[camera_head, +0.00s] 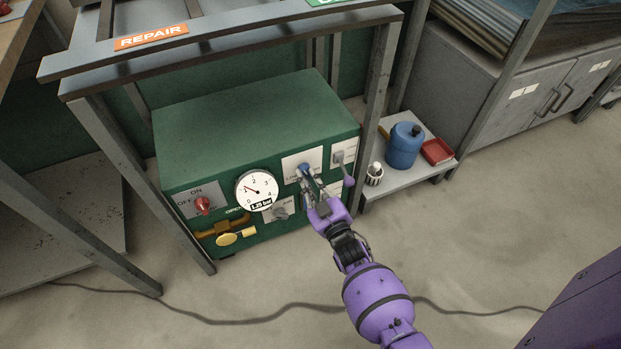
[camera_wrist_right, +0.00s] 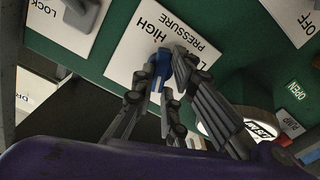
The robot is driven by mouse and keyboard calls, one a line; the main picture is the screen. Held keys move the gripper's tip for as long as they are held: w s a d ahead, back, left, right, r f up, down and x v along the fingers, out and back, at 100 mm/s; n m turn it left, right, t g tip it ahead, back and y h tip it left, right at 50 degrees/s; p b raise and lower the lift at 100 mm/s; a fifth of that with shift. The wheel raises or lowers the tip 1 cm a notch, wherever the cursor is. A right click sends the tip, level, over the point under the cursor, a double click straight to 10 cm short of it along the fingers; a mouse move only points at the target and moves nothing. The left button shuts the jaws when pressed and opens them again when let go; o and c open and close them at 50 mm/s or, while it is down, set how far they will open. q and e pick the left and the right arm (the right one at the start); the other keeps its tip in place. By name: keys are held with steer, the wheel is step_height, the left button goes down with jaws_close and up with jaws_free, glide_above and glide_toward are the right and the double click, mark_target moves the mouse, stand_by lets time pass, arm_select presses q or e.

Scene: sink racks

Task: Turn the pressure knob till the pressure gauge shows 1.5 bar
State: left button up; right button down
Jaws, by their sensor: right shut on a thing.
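The round white pressure gauge (camera_head: 256,185) is on the front of the green machine (camera_head: 250,125). Its needle is between 1 and 2, and its label appears to read 1.25 bar. The blue pressure knob (camera_head: 303,167) is on a white plate right of the gauge. In the right wrist view the knob (camera_wrist_right: 160,62) sits under the words HIGH and PRESSURE. My right gripper (camera_head: 309,182) is shut on the knob, with a finger on each side of it. The fingers hide part of the knob and plate. My left gripper is in neither view.
A red ON/OFF switch (camera_head: 203,204) and a yellow valve handle (camera_head: 234,238) are left and below. Frame posts (camera_head: 377,105) flank the machine. A low shelf holds a blue canister (camera_head: 404,145).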

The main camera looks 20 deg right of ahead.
steer(key=shift+m, duration=0.6)
steer(key=c, duration=1.8)
jaws_free()
steer(key=shift+o, duration=0.2)
steer(key=s, duration=1.2)
steer(key=shift+d, duration=0.2)
steer(key=shift+f, duration=0.1)
